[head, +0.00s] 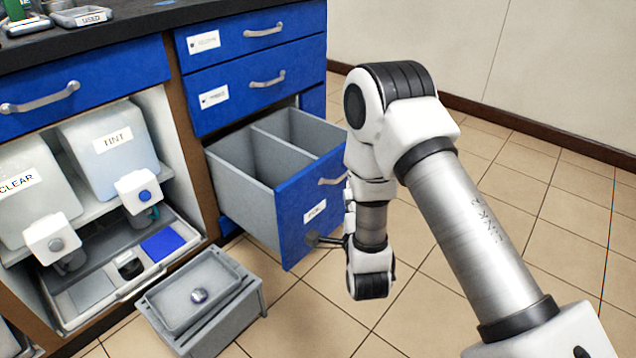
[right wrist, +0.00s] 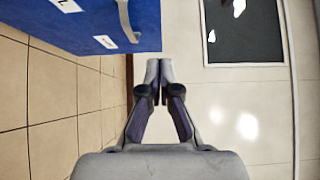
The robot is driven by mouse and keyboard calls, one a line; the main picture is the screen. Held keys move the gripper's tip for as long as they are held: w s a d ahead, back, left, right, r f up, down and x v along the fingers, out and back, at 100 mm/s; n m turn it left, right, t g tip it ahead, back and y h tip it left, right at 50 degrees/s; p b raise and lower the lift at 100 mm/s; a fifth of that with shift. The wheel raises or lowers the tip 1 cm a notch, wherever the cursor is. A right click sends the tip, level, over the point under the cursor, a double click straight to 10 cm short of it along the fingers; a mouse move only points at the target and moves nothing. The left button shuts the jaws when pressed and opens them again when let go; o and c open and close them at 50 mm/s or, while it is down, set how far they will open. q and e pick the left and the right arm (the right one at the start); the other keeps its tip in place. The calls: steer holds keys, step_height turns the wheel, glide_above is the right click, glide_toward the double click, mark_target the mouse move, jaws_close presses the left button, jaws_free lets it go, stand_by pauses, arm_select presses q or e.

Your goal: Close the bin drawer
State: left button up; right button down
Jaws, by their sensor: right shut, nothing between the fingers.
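The bin drawer is pulled well out of the cabinet. Its blue front (head: 303,226) carries a label and a metal handle (head: 333,181), and its open grey box (head: 238,188) has two empty-looking compartments. My right gripper (head: 312,239) is shut and empty, its fingertips at the lower part of the drawer front. I cannot tell whether they touch it. In the right wrist view the shut fingers (right wrist: 152,72) point forward, with the blue front (right wrist: 88,22) above and to the left. My left gripper is not in view.
A grey stool-like stand (head: 205,297) holding a tray with a small round object stands left of the drawer. Jugs labelled CLEAR (head: 20,185) and TINT (head: 108,147) sit in the open bay. Tiled floor (head: 520,185) is clear at right.

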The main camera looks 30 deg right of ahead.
steer(key=b, duration=0.4)
glide_toward(330, 157)
steer(key=w+d, duration=0.2)
steer(key=d, duration=0.2)
steer(key=w, duration=0.1)
steer(key=w+a+b, duration=0.1)
steer(key=w, duration=0.1)
steer(key=shift+w+a+f, duration=0.1)
steer(key=shift+a+f, duration=0.05)
steer(key=shift+a, duration=0.1)
steer(key=shift+w, duration=0.25)
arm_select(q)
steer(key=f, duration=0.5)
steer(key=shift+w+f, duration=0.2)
arm_select(e)
steer(key=shift+a, duration=0.1)
